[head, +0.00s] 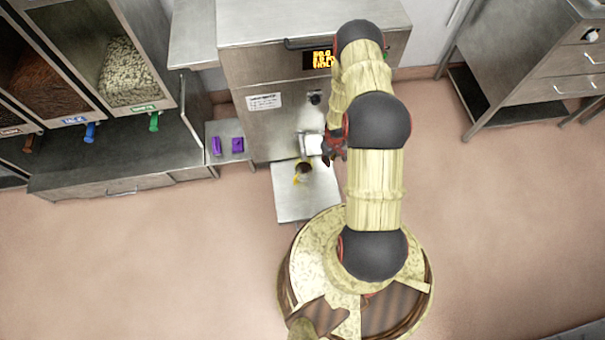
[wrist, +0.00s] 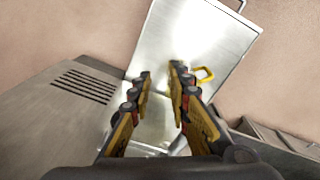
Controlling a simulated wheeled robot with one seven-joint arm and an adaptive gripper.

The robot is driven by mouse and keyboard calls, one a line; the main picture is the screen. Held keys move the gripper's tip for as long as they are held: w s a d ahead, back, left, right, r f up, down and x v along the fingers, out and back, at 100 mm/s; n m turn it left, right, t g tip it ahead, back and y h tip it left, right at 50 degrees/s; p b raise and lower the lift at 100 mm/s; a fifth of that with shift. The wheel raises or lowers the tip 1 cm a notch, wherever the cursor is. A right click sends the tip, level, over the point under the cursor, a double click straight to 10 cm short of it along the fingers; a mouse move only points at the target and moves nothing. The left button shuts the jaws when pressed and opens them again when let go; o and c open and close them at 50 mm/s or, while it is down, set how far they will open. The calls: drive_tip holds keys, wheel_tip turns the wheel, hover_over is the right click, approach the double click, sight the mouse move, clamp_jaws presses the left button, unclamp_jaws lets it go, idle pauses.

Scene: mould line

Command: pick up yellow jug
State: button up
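The yellow jug (head: 302,173) stands on a metal shelf plate (head: 308,206) at the front of the steel machine. It looks small, with a dark top and some yellow at its side. In the wrist view its yellow handle (wrist: 205,75) shows just right of my right finger, and the rest of the jug is mostly hidden. My gripper (head: 333,150) is up and to the right of the jug in the head view. In the wrist view my gripper's fingers (wrist: 161,76) are apart, with only bare metal seen between them.
The steel machine (head: 270,115) with a lit display stands behind the plate. A pale block (head: 313,145) is on its front near my gripper. Purple items (head: 237,145) lie on a side shelf. Bins (head: 122,80) stand left, a steel cabinet (head: 520,65) right. The floor between is clear.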

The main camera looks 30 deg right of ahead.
drive_tip(key=a+f+n+t+y, duration=0.1)
drive_tip(key=a+f+n+t, duration=0.2)
drive_tip(key=f, duration=1)
drive_tip(key=w+a+f+t+y+b, duration=0.1)
drive_tip(key=w+a+f+b, duration=0.1)
drive_tip(key=w+a+f, duration=0.1)
drive_tip(key=w+a+f+t+b, duration=0.2)
drive_tip(key=w+a+f, duration=0.2)
drive_tip(key=a+f, duration=0.1)
drive_tip(key=w+a+f+t+y+b, duration=0.1)
drive_tip(key=w+a+f+b, duration=0.1)
drive_tip(key=w+a+f, duration=0.1)
drive_tip(key=shift+w+a+f+n+t+y, duration=0.1)
drive_tip(key=shift+a+f+n+t+y, duration=0.15)
drive_tip(key=shift+f, duration=0.3)
drive_tip(key=shift+w+a+f+n+t+y, duration=0.15)
drive_tip(key=shift+a+f, duration=0.2)
drive_tip(key=shift+f, duration=0.2)
drive_tip(key=shift+c, duration=1.1)
clamp_jaws()
drive_tip(key=shift+w+r, duration=0.1)
drive_tip(key=shift+w, duration=0.05)
